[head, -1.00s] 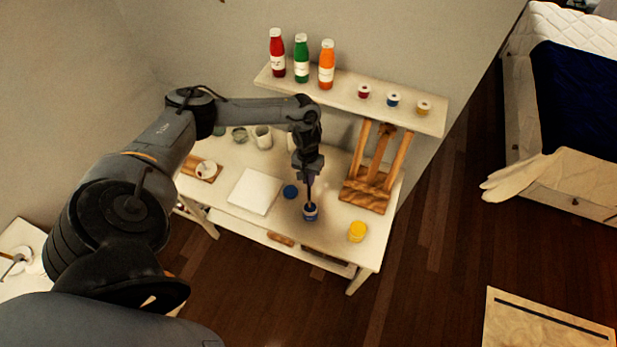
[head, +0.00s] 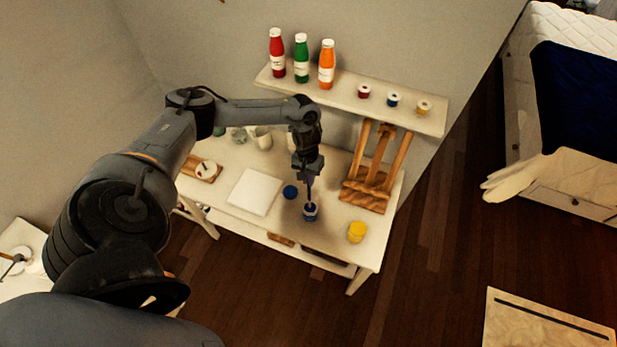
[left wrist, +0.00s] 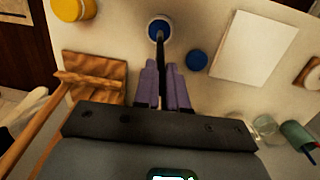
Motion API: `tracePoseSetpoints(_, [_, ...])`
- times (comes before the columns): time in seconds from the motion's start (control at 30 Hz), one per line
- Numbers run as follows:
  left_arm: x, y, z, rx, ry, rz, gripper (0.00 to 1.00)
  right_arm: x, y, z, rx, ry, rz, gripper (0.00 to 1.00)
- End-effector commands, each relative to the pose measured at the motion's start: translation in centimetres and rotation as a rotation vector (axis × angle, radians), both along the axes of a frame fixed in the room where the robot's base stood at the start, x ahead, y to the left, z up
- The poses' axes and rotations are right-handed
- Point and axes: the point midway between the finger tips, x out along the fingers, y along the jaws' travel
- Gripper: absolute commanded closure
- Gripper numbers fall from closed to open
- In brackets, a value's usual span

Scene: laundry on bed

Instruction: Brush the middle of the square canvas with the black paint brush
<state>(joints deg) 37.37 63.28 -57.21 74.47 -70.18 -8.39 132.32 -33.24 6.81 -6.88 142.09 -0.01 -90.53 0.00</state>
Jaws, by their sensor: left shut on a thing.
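The square white canvas (head: 254,192) lies flat on the white table, left of the blue paint jar (head: 310,212). My left gripper (head: 308,176) is shut on the dark paint brush (head: 310,194) and holds it upright above the jar. In the left wrist view my gripper's fingers (left wrist: 163,88) hold the brush (left wrist: 160,48), whose far end reaches into the open jar (left wrist: 159,28). The canvas also shows in the left wrist view (left wrist: 240,46), apart from the brush. The bristles are hidden in the jar. My right gripper is out of view.
A blue lid (head: 290,192) lies between canvas and jar. A wooden easel (head: 370,185) stands behind on the right, and a yellow jar (head: 357,232) near the right edge. A shelf (head: 345,100) with bottles hangs above the table's back.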

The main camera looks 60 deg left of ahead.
Motion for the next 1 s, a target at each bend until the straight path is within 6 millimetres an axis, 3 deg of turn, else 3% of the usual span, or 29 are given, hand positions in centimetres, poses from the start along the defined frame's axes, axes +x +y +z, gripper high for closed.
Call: tracePoseSetpoints(1.0, [0.02,-0.03,-0.83,0.000,0.000,-0.001,1.00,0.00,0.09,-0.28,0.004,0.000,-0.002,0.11])
